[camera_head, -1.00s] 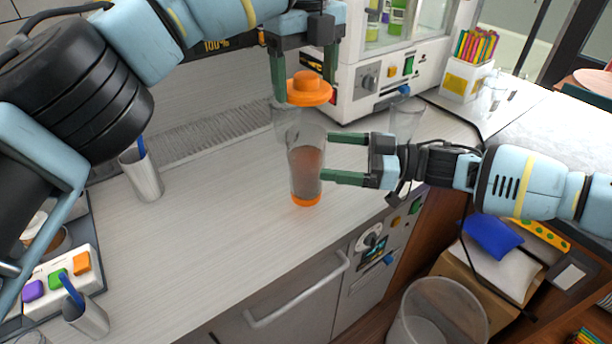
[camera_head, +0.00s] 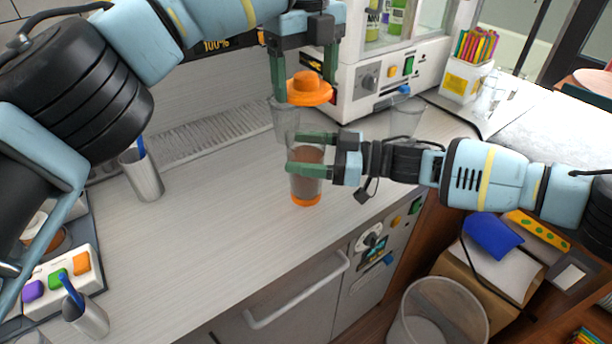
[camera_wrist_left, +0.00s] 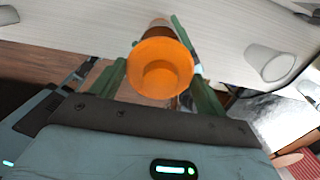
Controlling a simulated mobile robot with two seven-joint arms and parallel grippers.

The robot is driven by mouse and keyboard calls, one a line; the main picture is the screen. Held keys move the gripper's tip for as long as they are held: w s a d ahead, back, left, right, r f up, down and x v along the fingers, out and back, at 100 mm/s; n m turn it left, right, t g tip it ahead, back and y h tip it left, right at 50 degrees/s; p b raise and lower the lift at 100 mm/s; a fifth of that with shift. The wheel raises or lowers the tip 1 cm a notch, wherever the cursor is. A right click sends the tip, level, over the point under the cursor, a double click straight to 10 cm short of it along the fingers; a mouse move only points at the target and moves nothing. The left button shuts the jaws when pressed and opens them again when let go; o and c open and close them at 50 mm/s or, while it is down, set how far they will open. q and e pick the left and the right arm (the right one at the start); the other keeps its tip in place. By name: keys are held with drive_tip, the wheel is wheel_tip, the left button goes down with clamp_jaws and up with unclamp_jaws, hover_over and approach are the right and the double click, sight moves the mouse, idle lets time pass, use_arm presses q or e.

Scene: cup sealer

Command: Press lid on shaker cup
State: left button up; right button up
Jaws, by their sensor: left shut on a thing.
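The clear shaker cup (camera_head: 306,187) with brown contents and an orange base stands upright on the counter. The orange lid (camera_head: 309,89) hangs above the cup, apart from it. My left gripper (camera_head: 306,92) points down and is shut on the lid. The lid also shows in the left wrist view (camera_wrist_left: 161,68), between the green fingers, with part of the cup behind it. My right gripper (camera_head: 297,153) comes in from the right with its fingers apart at the cup's upper part. Its fingers hide the cup's rim; whether both touch the cup I cannot tell.
A clear cup (camera_head: 284,119) stands behind the shaker, another (camera_head: 405,118) at the right by the white machine (camera_head: 350,84). A metal cup (camera_head: 142,177) with a blue stick stands at left. The counter's front middle (camera_head: 225,235) is clear.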

drive_tip(key=c, duration=1)
use_arm(q)
drive_tip(key=shift+f, duration=2.5)
drive_tip(key=shift+f, duration=0.15)
drive_tip(key=shift+f, duration=0.75)
drive_tip(key=shift+f, duration=0.6)
drive_tip(key=o, duration=1)
drive_tip(key=shift+o, duration=0.2)
wheel_tip(320, 180, up, 12)
